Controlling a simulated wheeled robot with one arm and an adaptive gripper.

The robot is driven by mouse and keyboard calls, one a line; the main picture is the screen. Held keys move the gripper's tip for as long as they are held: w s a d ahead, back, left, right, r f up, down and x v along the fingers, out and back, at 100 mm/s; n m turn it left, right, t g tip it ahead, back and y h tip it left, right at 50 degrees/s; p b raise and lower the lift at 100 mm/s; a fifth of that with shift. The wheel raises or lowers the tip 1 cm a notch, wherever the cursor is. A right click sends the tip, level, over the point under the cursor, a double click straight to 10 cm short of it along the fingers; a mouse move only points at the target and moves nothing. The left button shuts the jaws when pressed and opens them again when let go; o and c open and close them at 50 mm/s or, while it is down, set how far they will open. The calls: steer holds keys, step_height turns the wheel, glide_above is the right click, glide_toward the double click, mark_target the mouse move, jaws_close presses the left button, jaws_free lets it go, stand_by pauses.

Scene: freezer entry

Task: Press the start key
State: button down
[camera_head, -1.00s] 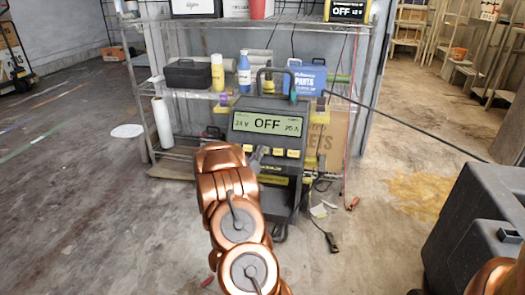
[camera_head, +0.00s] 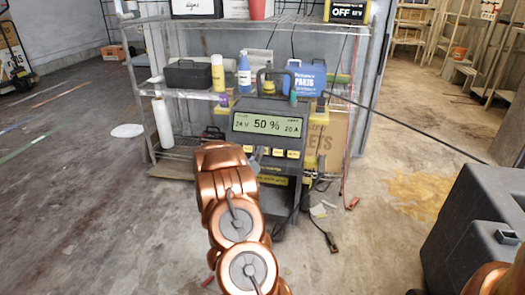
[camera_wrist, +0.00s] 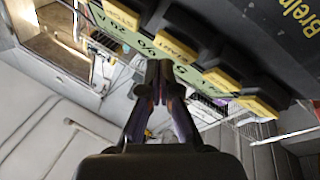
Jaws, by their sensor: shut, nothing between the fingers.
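The charger (camera_head: 268,170) is a dark upright unit with a carry handle, standing before the shelf. Its lit display (camera_head: 267,125) reads 24 V, 50 % and 20 A. A row of yellow keys (camera_head: 278,153) sits below the display; my arm covers the left end of the row in the head view. In the wrist view the keys appear large and tilted, and one yellow key (camera_wrist: 178,48) bears lettering that looks like START. My gripper (camera_wrist: 160,72) is shut and empty, its tips close by that key. I cannot tell whether they touch it.
A wire shelf (camera_head: 150,92) behind holds bottles, a toolbox and a blue parts box (camera_head: 305,80). A black cable (camera_head: 410,135) runs from the charger to the right. A dark case (camera_head: 480,225) stands at the lower right. The floor at left is open.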

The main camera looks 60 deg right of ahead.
steer(key=shift+a+r, duration=0.15)
steer(key=shift+a, duration=0.05)
steer(key=shift+a, duration=0.1)
steer(key=shift+s+a+r+p, duration=0.25)
steer(key=shift+a+r+p, duration=0.15)
steer(key=shift+a, duration=0.25)
steer(key=shift+s+a+r+p, duration=0.3)
steer(key=shift+a+r, duration=0.15)
steer(key=shift+a, duration=0.2)
steer(key=shift+s+a+r+p, duration=0.3)
steer(key=shift+a+r, duration=0.15)
steer(key=shift+a, duration=0.2)
steer(key=shift+w, duration=0.1)
